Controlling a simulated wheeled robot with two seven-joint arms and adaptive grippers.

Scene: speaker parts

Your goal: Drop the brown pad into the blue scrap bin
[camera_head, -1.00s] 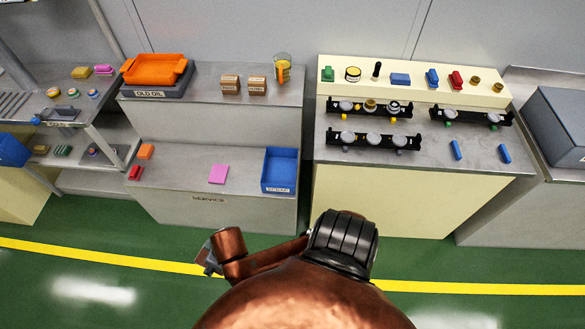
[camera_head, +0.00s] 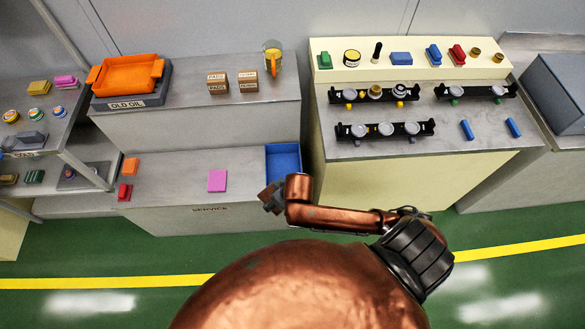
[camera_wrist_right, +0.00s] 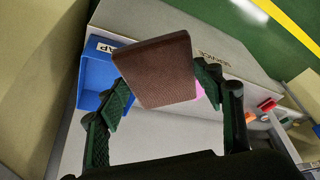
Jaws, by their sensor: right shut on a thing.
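The brown pad (camera_wrist_right: 155,72) sits between the two dark green fingers of my right gripper (camera_wrist_right: 163,85) in the right wrist view. The gripper is shut on it. In the head view my right gripper (camera_head: 271,197) is beside the front of the blue scrap bin (camera_head: 284,158), and my wrist hides part of the bin. In the right wrist view the blue bin (camera_wrist_right: 93,72) shows just left of the pad, partly covered by a finger. I cannot tell the pad's height above the bin. My left gripper is not in view.
A pink pad (camera_head: 217,180) lies left of the bin on the grey lower shelf (camera_head: 165,190). Red (camera_head: 124,192) and orange (camera_head: 130,166) blocks lie further left. An orange tray (camera_head: 128,74) and two small boxes stand above. The cream bench (camera_head: 400,190) is at right.

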